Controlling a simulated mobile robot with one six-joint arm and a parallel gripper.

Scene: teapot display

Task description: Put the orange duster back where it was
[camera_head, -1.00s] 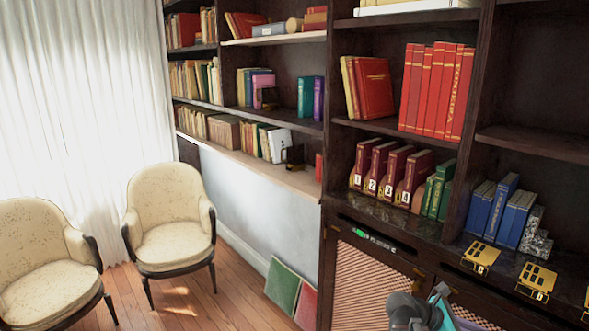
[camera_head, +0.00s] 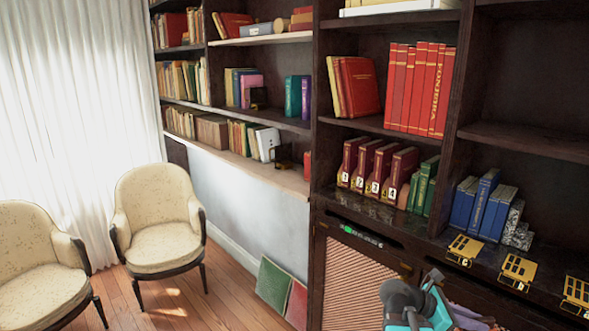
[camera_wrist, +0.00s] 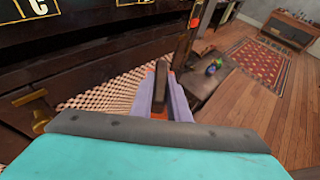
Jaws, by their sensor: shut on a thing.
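My gripper (camera_wrist: 162,98) shows in the wrist view as two pale purple fingers. It is closed around a narrow dark piece with a small orange patch (camera_wrist: 160,114) low between the fingers. This appears to be the orange duster, but most of it is hidden. In the head view my gripper (camera_head: 476,318) is at the bottom right, partly cut off by the frame edge, in front of the lower cabinet. A hint of orange shows beside its fingers, too small to make out. No other orange duster is clear in either view.
The dark bookcase (camera_head: 446,190) fills the right, with several brass label holders (camera_head: 518,270) on its ledge and a lattice cabinet door (camera_head: 350,285) below. Green and red boards (camera_head: 273,283) lean at the wall. Two cream chairs (camera_head: 158,225) stand left. In the wrist view, floor (camera_wrist: 262,105) is open right.

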